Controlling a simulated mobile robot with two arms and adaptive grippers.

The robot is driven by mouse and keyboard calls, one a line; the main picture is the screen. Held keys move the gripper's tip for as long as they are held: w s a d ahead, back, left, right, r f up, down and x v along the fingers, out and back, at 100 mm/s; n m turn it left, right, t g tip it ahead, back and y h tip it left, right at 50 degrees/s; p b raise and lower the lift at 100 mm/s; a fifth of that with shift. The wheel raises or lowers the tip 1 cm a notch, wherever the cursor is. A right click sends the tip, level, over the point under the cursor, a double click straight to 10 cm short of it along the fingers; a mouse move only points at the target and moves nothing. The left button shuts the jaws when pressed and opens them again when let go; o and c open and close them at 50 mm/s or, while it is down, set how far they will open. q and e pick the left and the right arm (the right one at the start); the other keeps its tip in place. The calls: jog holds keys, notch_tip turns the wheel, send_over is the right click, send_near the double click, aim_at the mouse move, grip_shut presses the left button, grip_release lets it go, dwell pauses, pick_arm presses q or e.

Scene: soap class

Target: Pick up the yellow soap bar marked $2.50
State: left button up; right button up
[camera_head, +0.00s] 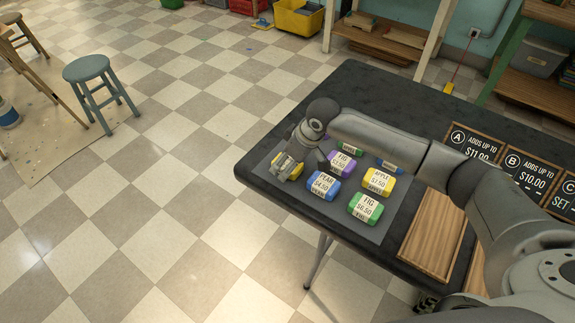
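A yellow soap bar with a paper band (378,181) lies on the grey mat (386,226); its band seems to read APPLE $2.50. My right gripper (285,166) is at the left end of the mat, over a second yellow bar (294,172). The gripper hides most of that bar, and its price cannot be read. I cannot tell whether the fingers are closed on it or only around it. My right arm reaches across from the right, above the back of the mat. My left gripper is out of view.
Near the yellow bars lie a purple bar (341,164), a blue bar (324,186) and a green bar (365,208). More bars behind are partly covered by my arm. Wooden trays (432,236) and black signs (475,146) stand to the right on the dark table (372,88).

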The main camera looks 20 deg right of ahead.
jog(key=c, duration=0.9)
jog(key=shift+c, duration=0.4)
jog(key=shift+r, duration=0.15)
